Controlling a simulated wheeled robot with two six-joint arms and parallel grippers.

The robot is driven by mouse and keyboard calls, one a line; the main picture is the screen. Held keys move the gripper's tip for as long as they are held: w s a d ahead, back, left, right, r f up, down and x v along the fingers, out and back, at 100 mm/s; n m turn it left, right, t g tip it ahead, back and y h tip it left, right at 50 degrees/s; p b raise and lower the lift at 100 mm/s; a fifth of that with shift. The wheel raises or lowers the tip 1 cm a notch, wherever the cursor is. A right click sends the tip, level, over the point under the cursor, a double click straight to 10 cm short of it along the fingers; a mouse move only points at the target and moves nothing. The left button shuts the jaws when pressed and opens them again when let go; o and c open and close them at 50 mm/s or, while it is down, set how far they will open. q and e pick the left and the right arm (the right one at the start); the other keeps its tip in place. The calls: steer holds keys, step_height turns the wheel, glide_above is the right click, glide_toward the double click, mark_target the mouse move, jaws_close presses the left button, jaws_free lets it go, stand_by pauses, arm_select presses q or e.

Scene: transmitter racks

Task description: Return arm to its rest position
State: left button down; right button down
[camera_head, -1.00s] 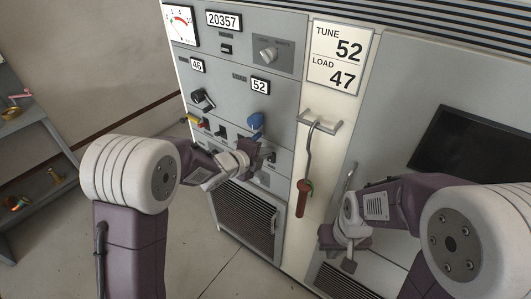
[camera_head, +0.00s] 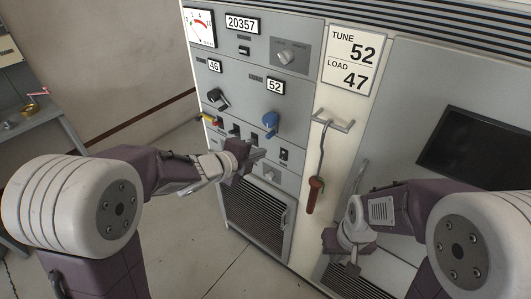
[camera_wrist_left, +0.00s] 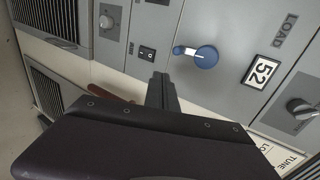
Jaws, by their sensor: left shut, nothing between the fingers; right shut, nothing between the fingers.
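My left gripper (camera_head: 258,154) is in front of the lower control panel of the rack (camera_head: 297,93), below the blue knob (camera_head: 270,121). In the left wrist view my left gripper (camera_wrist_left: 162,88) is shut and empty, and the blue knob (camera_wrist_left: 205,56) shows beyond it, apart from the fingers. My right gripper (camera_head: 354,262) points down at the lower right, in front of the rack's lower part, and is shut with nothing held. Its fingertips are small in the head view.
A red-handled hook tool (camera_head: 315,192) hangs from a bracket (camera_head: 333,121) between the two arms. A card (camera_head: 350,56) reads TUNE 52, LOAD 47. A dark screen (camera_head: 475,143) is at right. A shelf (camera_head: 35,118) stands at far left. Open floor lies between shelf and rack.

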arm_select(q)
steer(key=s+a+f+n+g+y, duration=0.1)
steer(key=s+a+f+n+y, duration=0.25)
steer(key=a+n, duration=0.35)
steer(key=s+a+f+n+g+y, duration=0.1)
steer(key=s+a+f+n+y, duration=0.3)
steer(key=a+n, duration=0.3)
steer(key=s+f+n+g, duration=0.3)
steer(key=s+n, duration=0.2)
steer(key=s, duration=0.2)
steer(key=s+f+n+g, duration=0.4)
steer(key=s+n, duration=0.2)
steer(key=s, duration=0.2)
steer(key=shift+a+f+n, duration=0.3)
steer(key=shift+a, duration=0.05)
